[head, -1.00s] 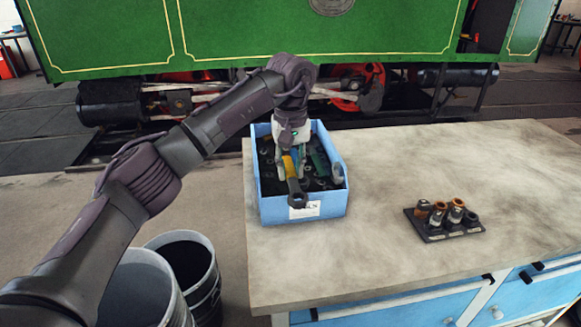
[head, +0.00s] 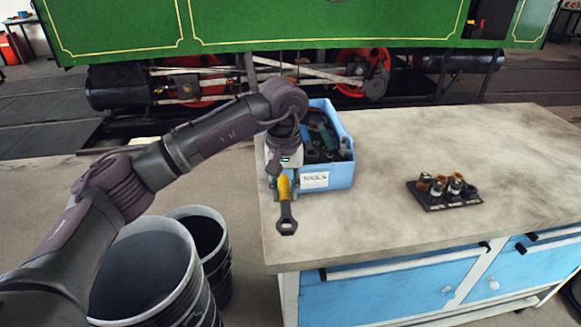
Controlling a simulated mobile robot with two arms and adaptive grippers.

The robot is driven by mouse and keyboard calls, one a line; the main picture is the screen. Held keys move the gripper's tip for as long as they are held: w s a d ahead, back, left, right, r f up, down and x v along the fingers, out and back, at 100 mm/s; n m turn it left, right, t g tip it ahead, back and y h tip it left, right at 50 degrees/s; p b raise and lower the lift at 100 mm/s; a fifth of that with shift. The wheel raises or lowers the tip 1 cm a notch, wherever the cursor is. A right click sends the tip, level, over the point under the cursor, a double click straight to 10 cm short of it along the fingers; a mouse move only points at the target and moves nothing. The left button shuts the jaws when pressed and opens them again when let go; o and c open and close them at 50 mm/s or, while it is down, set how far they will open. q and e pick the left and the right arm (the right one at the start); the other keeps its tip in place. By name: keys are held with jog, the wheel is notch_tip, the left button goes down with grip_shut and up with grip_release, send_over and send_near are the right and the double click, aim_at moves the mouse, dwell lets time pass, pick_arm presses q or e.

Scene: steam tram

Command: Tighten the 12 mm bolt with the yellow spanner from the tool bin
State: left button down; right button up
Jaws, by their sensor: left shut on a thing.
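My left gripper (head: 284,191) is shut on the yellow spanner (head: 285,207) by its yellow handle. A dark block with several bolts (head: 446,205) stands on the bench to the right. I cannot tell which of them is the 12 mm bolt. My right gripper is not in view.
The bench top (head: 400,150) is clear between the bin and the bolt block. A grey bin (head: 145,270) and a black bin (head: 203,235) stand on the floor left of the bench. The green tram (head: 300,25) stands behind.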

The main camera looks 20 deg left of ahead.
pick_arm(q)
jog(key=s+a+f+m, duration=0.1)
jog(key=s+f+m, duration=0.3)
jog(key=s+f, duration=1.7)
jog(key=shift+s+a, duration=0.15)
jog(key=shift+s, duration=0.95)
